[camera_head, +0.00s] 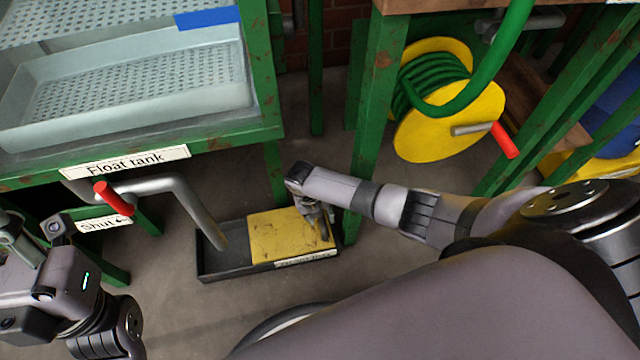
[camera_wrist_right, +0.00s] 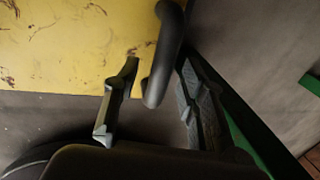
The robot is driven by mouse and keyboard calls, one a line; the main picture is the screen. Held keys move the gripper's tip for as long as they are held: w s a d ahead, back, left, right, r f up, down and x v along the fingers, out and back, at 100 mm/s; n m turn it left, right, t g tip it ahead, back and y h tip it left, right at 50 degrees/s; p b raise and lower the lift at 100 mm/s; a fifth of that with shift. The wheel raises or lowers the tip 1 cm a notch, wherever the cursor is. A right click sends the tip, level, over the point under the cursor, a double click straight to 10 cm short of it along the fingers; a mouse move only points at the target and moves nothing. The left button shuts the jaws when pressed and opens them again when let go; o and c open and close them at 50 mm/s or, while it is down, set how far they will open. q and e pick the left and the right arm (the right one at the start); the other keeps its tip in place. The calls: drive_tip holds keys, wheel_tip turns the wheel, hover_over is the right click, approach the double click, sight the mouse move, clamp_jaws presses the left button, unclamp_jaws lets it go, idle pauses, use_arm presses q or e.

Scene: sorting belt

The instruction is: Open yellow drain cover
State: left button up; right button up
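The yellow drain cover (camera_head: 282,232) lies flat over the right part of a black floor drain tray (camera_head: 215,263). It also fills the upper left of the right wrist view (camera_wrist_right: 75,45). A dark curved handle (camera_wrist_right: 166,55) stands at the cover's edge in the right wrist view. My right gripper (camera_head: 320,215) is low over the cover's right side. In its wrist view, my right gripper (camera_wrist_right: 157,72) is open, with one finger on each side of the handle; contact is unclear. My left gripper (camera_head: 18,235) is at the left edge, partly cut off.
A bent grey drain pipe (camera_head: 180,190) with a red handle (camera_head: 113,198) ends over the tray's open left part. The green-framed float tank (camera_head: 140,150) stands above left. A green table leg (camera_head: 372,120) is close behind my right gripper. A yellow hose reel (camera_head: 440,135) hangs at right.

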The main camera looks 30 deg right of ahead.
drive_tip(key=shift+r, duration=0.1)
wheel_tip(320, 180, up, 12)
drive_tip(key=a, duration=0.2)
drive_tip(key=shift+w+a+f, duration=0.15)
drive_tip(key=shift+w+f, duration=0.05)
drive_tip(key=shift+w, duration=0.1)
idle(0.6)
